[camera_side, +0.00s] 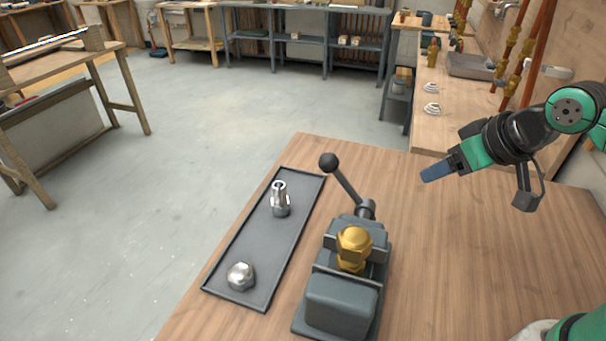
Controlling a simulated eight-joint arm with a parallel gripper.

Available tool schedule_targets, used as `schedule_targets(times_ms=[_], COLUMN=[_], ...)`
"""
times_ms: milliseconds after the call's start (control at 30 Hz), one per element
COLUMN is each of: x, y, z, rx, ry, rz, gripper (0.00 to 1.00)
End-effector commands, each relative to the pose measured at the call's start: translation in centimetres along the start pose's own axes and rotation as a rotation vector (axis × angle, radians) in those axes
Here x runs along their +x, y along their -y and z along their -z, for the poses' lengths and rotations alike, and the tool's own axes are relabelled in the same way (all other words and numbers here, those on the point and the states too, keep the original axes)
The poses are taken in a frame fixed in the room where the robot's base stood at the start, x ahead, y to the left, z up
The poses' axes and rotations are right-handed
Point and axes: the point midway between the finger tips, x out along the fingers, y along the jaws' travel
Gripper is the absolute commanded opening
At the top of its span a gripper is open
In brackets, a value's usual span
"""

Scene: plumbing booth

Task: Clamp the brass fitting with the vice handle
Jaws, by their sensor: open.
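The grey vice (340,297) stands on the front part of the wooden table. The brass fitting (354,245) sits upright between its jaws; I cannot tell how tightly the jaws hold it. The vice handle (346,186) is a grey rod rising up and to the left from the back of the vice, with a dark ball (328,161) at its end. My gripper (436,172) is open and empty in the air, to the right of the handle and apart from it. Its blue fingers point left and overlap in this view, so the gap between them is hidden.
A dark tray (246,229) left of the vice holds a tall silver fitting (280,199) and a rounded silver fitting (240,276). The table (450,270) is clear right of the vice. A side bench (437,133) with pipes stands behind.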

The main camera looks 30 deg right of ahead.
Motion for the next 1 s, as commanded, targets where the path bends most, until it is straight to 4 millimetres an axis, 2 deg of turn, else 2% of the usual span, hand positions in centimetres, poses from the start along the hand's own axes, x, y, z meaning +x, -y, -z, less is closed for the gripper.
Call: schedule_targets(times_ms=[67, 133, 167, 267, 367, 567, 700, 900, 1000], x=[0.0, 0.0, 0.0, -0.2, -0.5, 0.1, 1.4, 3.5, 4.1], y=[0.0, 0.0, 0.1, 0.5, 1.4, 4.5, 7.2, 10.3, 11.1], z=[0.0, 0.0, 0.1, 1.0, 2.9, 7.5, 9.9, 11.3, 11.5], rx=[0.000, -0.002, -0.005, -0.039, -0.116, -0.346, -0.511, -0.690, -0.737], ry=[0.000, 0.001, 0.004, 0.031, 0.094, 0.275, 0.401, 0.534, 0.571], rz=[0.000, 0.000, 0.001, 0.010, 0.031, 0.096, 0.151, 0.216, 0.235], gripper=[0.53, 0.70, 0.72, 0.72, 0.72, 0.72, 0.72, 0.72, 0.72])
